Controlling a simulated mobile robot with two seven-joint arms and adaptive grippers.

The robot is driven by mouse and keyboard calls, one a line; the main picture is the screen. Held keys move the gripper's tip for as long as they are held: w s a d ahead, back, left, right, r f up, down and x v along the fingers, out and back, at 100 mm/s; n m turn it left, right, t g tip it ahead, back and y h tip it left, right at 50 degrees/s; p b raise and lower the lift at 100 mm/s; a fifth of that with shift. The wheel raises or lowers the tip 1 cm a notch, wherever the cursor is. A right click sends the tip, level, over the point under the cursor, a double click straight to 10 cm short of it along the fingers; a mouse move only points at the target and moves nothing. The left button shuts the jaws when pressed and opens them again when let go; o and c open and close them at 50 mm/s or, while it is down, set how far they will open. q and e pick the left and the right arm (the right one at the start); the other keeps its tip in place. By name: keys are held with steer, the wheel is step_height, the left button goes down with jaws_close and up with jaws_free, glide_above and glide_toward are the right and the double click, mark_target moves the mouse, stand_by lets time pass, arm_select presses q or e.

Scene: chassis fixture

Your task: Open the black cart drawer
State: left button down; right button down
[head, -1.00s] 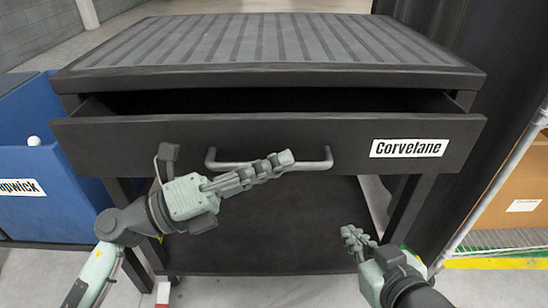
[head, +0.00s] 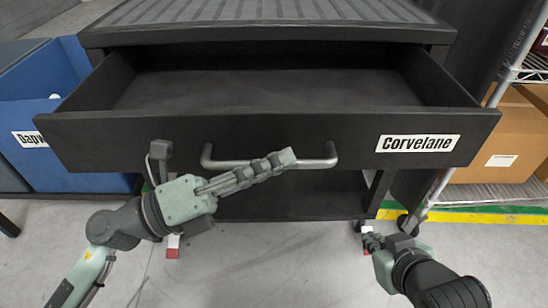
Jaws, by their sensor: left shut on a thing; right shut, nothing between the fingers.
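The black cart drawer (head: 130,145) is pulled well out from under the ribbed cart top, and its empty inside shows. Its front carries a white "Corvelane" label and a grey bar handle (head: 320,162). My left gripper (head: 282,160) is shut on the drawer handle, near its middle; its fingers cover part of the bar. My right gripper (head: 370,240) is shut and empty, below the drawer front at the lower right, apart from the cart.
A blue bin (head: 50,165) stands at the left of the cart. A wire rack (head: 490,195) with cardboard boxes (head: 500,140) stands at the right. The cart's lower shelf (head: 290,200) lies under the drawer. Grey floor in front is clear.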

arm_select(q)
steer(key=c, duration=1.6)
jaws_free()
steer(key=shift+o, duration=0.2)
steer(key=v, duration=1.2)
steer(key=shift+f, duration=0.15)
